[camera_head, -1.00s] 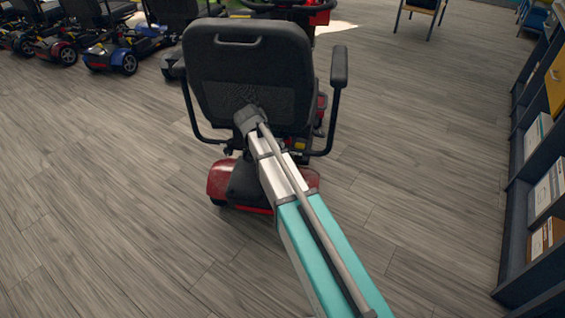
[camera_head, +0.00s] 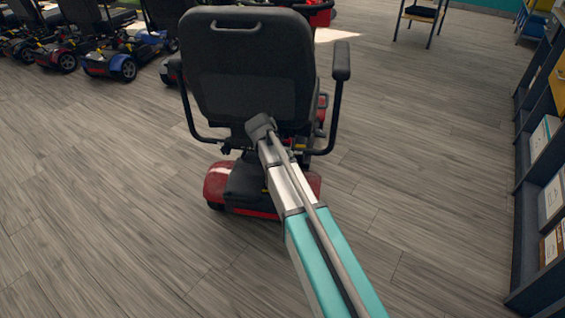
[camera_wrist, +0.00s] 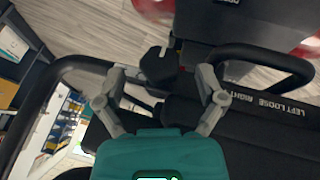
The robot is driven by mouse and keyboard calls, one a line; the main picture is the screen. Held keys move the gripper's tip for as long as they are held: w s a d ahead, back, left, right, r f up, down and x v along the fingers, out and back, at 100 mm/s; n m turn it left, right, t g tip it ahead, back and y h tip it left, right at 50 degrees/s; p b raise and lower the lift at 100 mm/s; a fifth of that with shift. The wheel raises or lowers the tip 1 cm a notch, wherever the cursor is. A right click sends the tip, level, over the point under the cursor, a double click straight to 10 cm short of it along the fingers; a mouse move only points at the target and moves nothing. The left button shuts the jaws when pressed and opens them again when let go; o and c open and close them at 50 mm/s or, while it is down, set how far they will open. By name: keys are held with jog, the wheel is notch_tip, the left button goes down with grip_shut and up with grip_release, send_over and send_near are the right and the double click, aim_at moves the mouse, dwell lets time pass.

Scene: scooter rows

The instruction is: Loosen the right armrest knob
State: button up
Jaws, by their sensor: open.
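The red scooter (camera_head: 213,184) stands ahead with its black seat back (camera_head: 250,50) facing me. The right armrest (camera_head: 341,62) is a black pad on a bent tube. In the wrist view a small dark knob (camera_wrist: 157,64) shows just beyond and between the fingertips of my gripper (camera_wrist: 162,80). The gripper is open, with one finger to each side of the knob; I cannot tell any contact. In the head view the gripper is hidden beyond the arm's end.
A black armrest tube (camera_wrist: 62,72) curves past the left finger, and a black loop (camera_wrist: 272,50) lies to the right. A dark shelf unit (camera_head: 530,190) runs along the right. Other scooters (camera_head: 115,65) stand at the back left. Floor on both sides is clear.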

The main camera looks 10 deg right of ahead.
jog(key=shift+b+x, duration=0.6)
jog(key=shift+x, duration=0.35)
jog(key=c, duration=1.1)
jog(key=shift+c, duration=0.2)
